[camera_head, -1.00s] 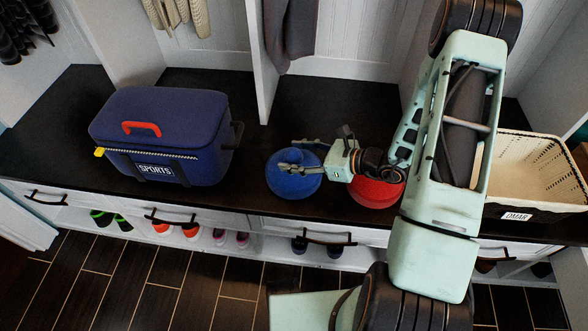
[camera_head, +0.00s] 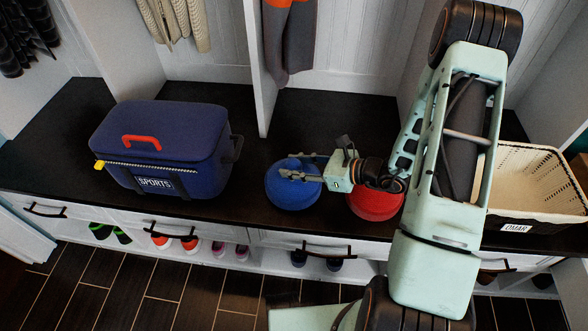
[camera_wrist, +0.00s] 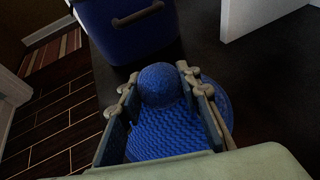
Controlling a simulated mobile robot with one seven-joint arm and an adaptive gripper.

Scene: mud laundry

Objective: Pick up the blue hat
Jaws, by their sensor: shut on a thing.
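The blue hat (camera_head: 293,194) rests on the dark bench top, just left of the red hat. My gripper (camera_head: 288,169) reaches in from the right, with its fingers over the top of the blue hat. In the wrist view the blue hat (camera_wrist: 165,120) shows its knitted crown between the two fingers of my gripper (camera_wrist: 158,82), with part of its rim past the right finger. The fingers are shut on the hat. Its far underside is hidden.
A red hat (camera_head: 372,203) sits close behind my wrist. A blue sports cooler (camera_head: 165,150) stands to the left, and a cream basket (camera_head: 540,180) to the right. A white divider (camera_head: 256,75) rises behind the hats. The bench between cooler and hat is clear.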

